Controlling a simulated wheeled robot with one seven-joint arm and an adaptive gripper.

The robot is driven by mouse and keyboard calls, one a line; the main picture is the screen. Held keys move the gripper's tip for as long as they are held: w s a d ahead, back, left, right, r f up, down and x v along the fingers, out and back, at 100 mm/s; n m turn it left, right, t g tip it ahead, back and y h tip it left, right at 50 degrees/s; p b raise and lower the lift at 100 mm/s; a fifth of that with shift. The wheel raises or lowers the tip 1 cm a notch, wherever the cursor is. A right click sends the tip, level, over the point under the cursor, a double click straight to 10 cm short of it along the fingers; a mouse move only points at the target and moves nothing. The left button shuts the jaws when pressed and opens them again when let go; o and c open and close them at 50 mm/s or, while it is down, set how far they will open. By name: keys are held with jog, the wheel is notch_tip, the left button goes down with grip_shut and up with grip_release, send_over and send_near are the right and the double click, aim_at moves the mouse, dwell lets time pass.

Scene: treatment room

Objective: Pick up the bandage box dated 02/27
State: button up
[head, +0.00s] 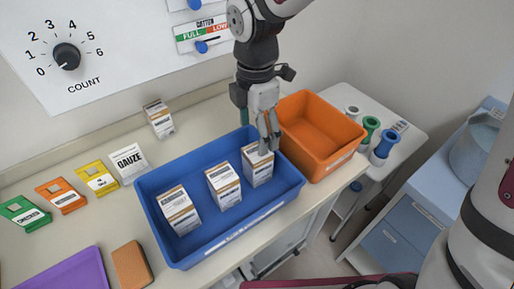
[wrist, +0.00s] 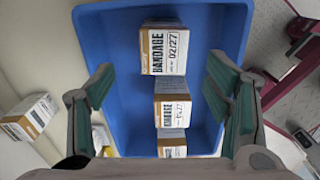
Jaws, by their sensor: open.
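The bandage box dated 02/27 (wrist: 165,50) stands at the top of the wrist view, its label and date facing the camera. In the head view it is the rightmost box (head: 257,168) in the blue tray (head: 165,238). Two similar boxes stand in the tray, a middle one (head: 223,188) and a left one (head: 180,213); their dates are too small to read surely. My gripper (head: 268,146) is open and empty, pointing down over the rightmost box. In the wrist view the box lies beyond the gap between the fingers. I cannot tell the exact height left.
The orange bin (head: 318,135) stands close right of the tray. Another box (head: 158,119) stands behind the tray, near the wall. A gauze pack (head: 129,163) and colored packs are at left. A purple tray (head: 72,274) and brown block (head: 130,266) are in front.

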aim_at(257, 167)
notch_tip(257, 167, down, 13)
jog(key=shift+s+d+r+b, duration=0.1)
jog(key=shift+s+d+b, duration=0.05)
jog(key=shift+b, duration=0.5)
jog(key=shift+c, duration=0.6)
jog(key=c, duration=1.1)
